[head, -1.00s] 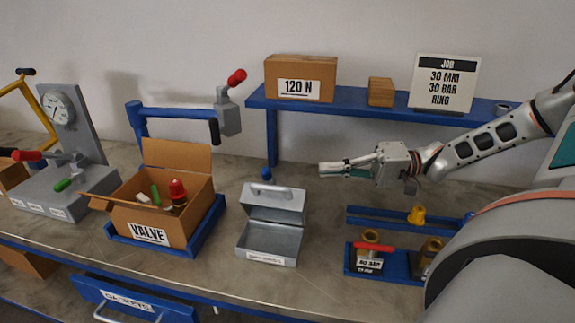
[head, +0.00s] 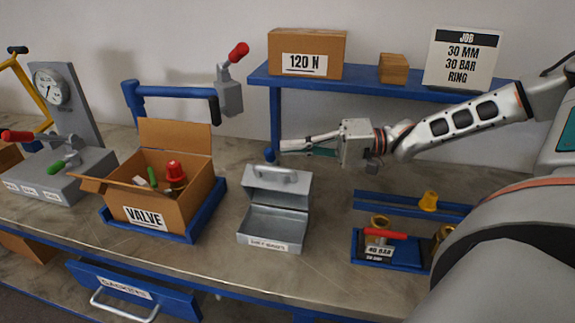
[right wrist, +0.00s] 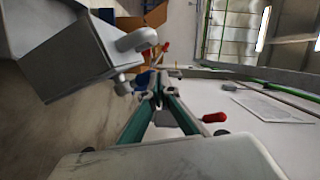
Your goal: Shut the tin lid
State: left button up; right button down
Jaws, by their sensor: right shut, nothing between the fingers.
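The grey metal tin (head: 271,240) stands on the bench with its front label facing me. Its lid (head: 276,186) is raised and leans up at the back, with a handle on it, so the tin is open and looks empty. My right gripper (head: 282,149) is shut and empty, above and behind the raised lid, a little to its right, its fingers pointing left. In the right wrist view the tin lid with its handle (right wrist: 134,42) fills the upper left, close beside the fingers (right wrist: 158,100). My left gripper is in neither view.
An open cardboard box marked VALVE (head: 178,208) stands in a blue tray left of the tin. A blue shelf (head: 375,84) is behind, its post near my right gripper. A blue fixture with a red-handled valve (head: 385,233) is at the right. Bare bench lies between.

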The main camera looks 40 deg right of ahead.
aim_at(278, 184)
jog(key=shift+s+a+f+p, duration=0.15)
jog(key=shift+s+a+p, duration=0.15)
jog(key=shift+s+a, duration=0.3)
jog(key=shift+s+a+f+p, duration=0.15)
jog(key=shift+s+a+p, duration=0.1)
jog(key=shift+s+a, duration=0.45)
jog(key=shift+a, duration=0.05)
jog(key=shift+f, duration=0.2)
jog(key=shift+a, duration=0.1)
